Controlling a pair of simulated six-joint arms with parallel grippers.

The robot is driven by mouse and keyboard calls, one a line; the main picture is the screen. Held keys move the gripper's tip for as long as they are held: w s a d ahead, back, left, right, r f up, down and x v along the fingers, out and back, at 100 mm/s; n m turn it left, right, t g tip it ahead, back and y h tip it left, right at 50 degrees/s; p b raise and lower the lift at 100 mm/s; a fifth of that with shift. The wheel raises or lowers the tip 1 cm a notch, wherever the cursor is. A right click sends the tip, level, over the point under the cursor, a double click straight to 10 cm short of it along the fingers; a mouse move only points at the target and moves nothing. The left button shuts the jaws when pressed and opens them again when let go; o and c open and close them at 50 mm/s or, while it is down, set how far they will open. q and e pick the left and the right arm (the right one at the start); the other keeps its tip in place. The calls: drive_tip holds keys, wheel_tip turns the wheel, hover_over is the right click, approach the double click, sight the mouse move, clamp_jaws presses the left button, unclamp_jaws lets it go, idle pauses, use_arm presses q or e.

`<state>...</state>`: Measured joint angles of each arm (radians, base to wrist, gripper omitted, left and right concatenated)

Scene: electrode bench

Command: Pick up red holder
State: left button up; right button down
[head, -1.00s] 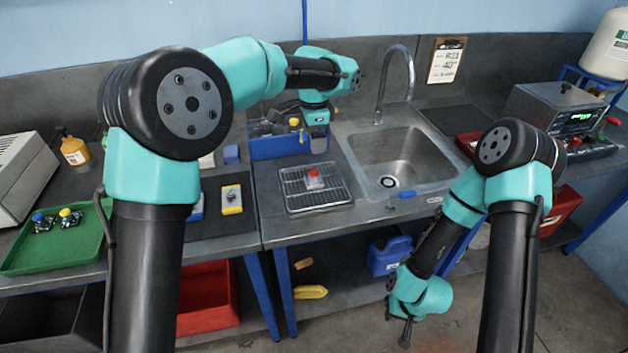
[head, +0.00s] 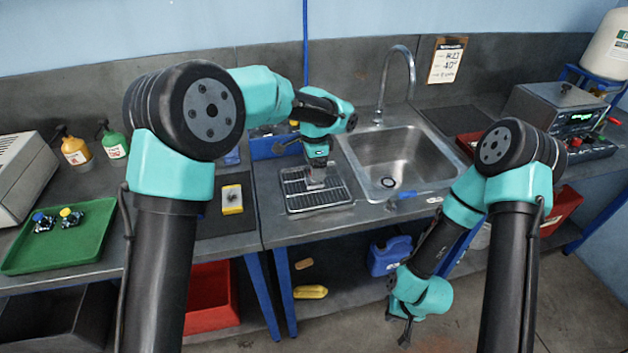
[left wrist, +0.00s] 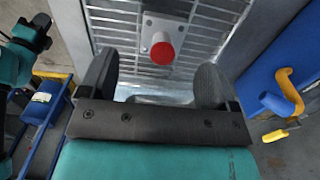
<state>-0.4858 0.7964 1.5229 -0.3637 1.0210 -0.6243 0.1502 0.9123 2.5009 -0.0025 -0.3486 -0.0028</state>
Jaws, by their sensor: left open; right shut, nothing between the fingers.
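The red holder, a small grey metal plate with a red round cap (left wrist: 162,50), sits on the wire rack (left wrist: 118,18) in the left wrist view. In the head view the rack's tray (head: 335,195) lies left of the sink, and my left gripper (head: 316,180) hides the holder. My left gripper (left wrist: 156,80) is open above the rack, its fingers on either side of the holder's line and a little short of it. Nothing is between the fingers. My right gripper (head: 406,336) hangs low in front of the bench, shut and empty.
The sink (head: 400,160) and its tap (head: 410,75) are right of the rack. A blue bin (head: 268,147) stands behind it. A green tray (head: 62,240) with a blue-capped and a yellow-capped piece lies far left. A yellow item (head: 232,198) lies on a dark mat.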

use_arm(q)
wheel_tip(320, 180, down, 5)
drive_tip(key=shift+w+f, duration=0.1)
idle(0.3)
drive_tip(key=shift+c, duration=0.5)
drive_tip(key=c, duration=1.2)
drive_tip(key=shift+r, duration=1.85)
drive_tip(key=s+r, duration=0.1)
drive_tip(key=s, duration=1.5)
drive_tip(key=shift+r, duration=0.2)
